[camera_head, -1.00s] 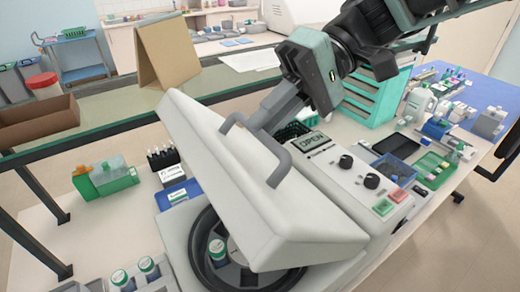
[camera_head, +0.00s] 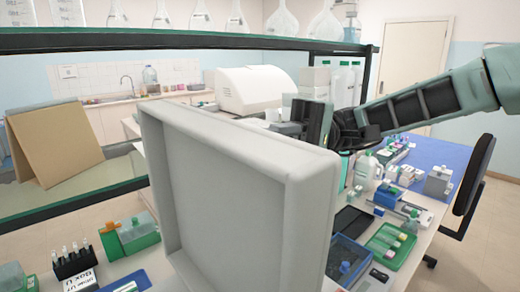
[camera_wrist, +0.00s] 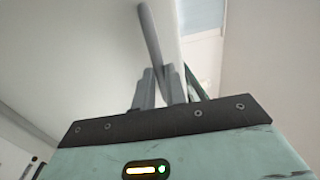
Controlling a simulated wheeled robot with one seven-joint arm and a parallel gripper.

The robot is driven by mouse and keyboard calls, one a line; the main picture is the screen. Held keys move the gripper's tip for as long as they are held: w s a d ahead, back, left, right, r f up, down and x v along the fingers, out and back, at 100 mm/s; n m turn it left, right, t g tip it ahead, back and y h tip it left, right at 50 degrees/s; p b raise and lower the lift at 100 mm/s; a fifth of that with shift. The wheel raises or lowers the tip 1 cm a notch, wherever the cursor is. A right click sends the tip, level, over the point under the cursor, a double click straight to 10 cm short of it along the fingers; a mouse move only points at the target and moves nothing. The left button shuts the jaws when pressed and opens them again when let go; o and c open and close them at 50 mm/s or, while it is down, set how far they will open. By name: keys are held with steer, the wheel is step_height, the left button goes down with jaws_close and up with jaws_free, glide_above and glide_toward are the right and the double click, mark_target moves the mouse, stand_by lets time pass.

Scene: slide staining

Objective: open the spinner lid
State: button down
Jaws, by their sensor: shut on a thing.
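The spinner lid (camera_head: 235,205), a large pale grey shell, stands close to upright in the head view. Its hollow inner face is toward the camera. My gripper (camera_wrist: 160,80) is shut on the lid's grey bar handle (camera_wrist: 150,35) in the wrist view. The lid's pale outer face (camera_wrist: 70,50) fills the left of that view. In the head view my wrist (camera_head: 318,122) shows behind the lid's top right edge; the fingers and handle are hidden there. The spinner body and rotor are out of the head view.
A shelf (camera_head: 180,39) with glassware runs above and behind the lid. At right are a blue bin (camera_head: 345,260), a green tray (camera_head: 390,248) and a black chair (camera_head: 472,190).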

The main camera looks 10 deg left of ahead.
steer(key=shift+w+d+f, duration=0.35)
steer(key=shift+w+d, duration=0.1)
steer(key=shift+w, duration=0.1)
steer(key=shift+f, duration=0.1)
steer(key=c, duration=1.5)
jaws_free()
steer(key=shift+o, duration=0.2)
steer(key=b+v, duration=0.5)
steer(key=v, duration=1.2)
steer(key=shift+w, duration=0.2)
